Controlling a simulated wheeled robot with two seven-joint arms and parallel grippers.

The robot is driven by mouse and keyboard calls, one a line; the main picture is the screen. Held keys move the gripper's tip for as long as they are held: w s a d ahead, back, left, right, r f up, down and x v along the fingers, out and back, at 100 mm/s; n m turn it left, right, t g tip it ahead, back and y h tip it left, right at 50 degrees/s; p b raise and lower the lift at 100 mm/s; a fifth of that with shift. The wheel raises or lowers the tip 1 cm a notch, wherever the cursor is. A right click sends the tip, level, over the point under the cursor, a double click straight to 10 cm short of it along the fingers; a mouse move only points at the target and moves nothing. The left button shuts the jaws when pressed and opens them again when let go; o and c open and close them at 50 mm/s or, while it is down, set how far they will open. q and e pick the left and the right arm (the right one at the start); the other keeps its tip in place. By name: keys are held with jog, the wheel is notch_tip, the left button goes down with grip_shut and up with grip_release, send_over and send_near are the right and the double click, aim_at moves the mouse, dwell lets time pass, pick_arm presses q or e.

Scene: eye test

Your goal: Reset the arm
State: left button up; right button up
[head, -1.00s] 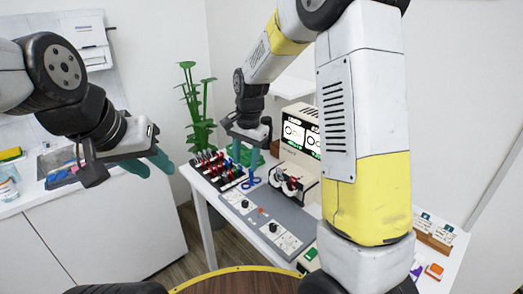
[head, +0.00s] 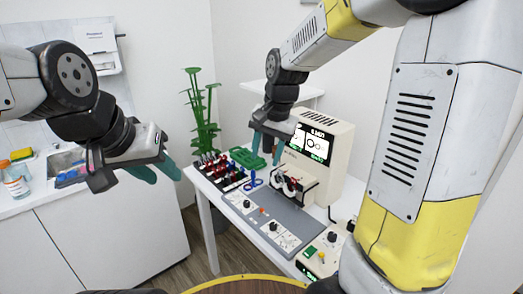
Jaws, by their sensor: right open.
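My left gripper (head: 155,173) hangs at the left in the head view, in front of the white cabinet. Its two teal fingers stand apart, with nothing seen between them. My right gripper (head: 267,149) is over the back of the white table, in front of the cream instrument (head: 337,151) with a lit screen. Its teal fingers point down, apart and empty.
A rack of red and dark items (head: 212,166) and a green tray (head: 247,158) stand at the table's back left. A grey panel (head: 283,221) with dials lies in front. A plant (head: 203,115) stands behind. A counter with a bottle (head: 15,181) is at far left.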

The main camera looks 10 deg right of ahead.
jog(key=s+d+r+n+t, duration=0.2)
jog(key=s+d+r, duration=0.1)
jog(key=s, duration=0.5)
jog(key=s+d+r+n+t, duration=0.1)
jog(key=s+d+r+n, duration=0.2)
jog(key=s, duration=0.6)
jog(key=shift+s+r+n+t, duration=0.3)
jog(key=shift+r+t, duration=0.1)
jog(key=shift+r, duration=0.3)
jog(key=shift+w, duration=0.1)
dwell(0.5)
